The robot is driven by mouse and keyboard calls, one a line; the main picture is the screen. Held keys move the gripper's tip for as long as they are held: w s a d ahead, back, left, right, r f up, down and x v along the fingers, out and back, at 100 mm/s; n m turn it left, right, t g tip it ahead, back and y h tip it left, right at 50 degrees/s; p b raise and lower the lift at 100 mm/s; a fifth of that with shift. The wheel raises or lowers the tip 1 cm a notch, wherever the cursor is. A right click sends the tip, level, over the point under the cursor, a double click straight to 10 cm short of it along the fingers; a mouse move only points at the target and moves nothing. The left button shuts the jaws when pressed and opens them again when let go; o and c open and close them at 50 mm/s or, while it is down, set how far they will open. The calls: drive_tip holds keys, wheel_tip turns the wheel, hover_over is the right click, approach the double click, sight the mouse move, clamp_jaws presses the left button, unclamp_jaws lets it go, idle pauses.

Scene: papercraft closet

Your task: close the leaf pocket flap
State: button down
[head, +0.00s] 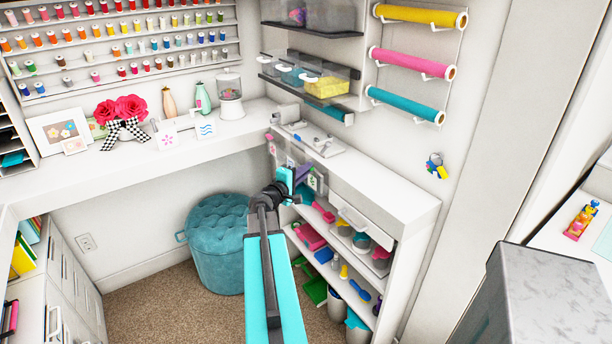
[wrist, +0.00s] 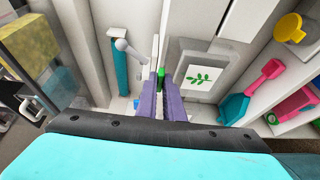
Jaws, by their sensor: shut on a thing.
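The leaf pocket (wrist: 207,61) is a grey-white pocket with a white card bearing a green leaf sprig, just right of my fingers in the wrist view. Its leaf card also shows in the head view (head: 313,181), close beside my gripper. My gripper (wrist: 160,84) has purple fingers, shut on a thin green piece (wrist: 161,74) that shows between the tips. I cannot tell whether this piece belongs to the leaf pocket flap. The fingers hide most of it. In the head view, my gripper (head: 301,172) is at the wall pockets, partly hidden by my arm.
A white shelf unit (head: 385,195) with colourful tools stands right of my gripper. A pink and teal scoop (wrist: 250,92) lies right in the wrist view; a teal-handled tool (wrist: 121,68) hangs left. A teal ottoman (head: 215,245) stands below left. Carpet is bare in front.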

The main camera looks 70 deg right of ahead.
drive_tip(key=shift+f+h+b, duration=0.2)
drive_tip(key=shift+h+b, duration=0.1)
drive_tip(key=shift+b, duration=1)
drive_tip(key=c, duration=1.9)
unclamp_jaws()
drive_tip(key=shift+o, duration=0.2)
drive_tip(key=shift+a+f, duration=0.1)
drive_tip(key=shift+f, duration=0.1)
drive_tip(key=r+y+p, duration=0.1)
drive_tip(key=p, duration=0.6)
drive_tip(key=r+y+p, duration=0.1)
drive_tip(key=p, duration=0.7)
drive_tip(key=shift+d+r+m+y, duration=0.2)
drive_tip(key=shift+m+y, duration=0.1)
drive_tip(key=shift+m, duration=0.1)
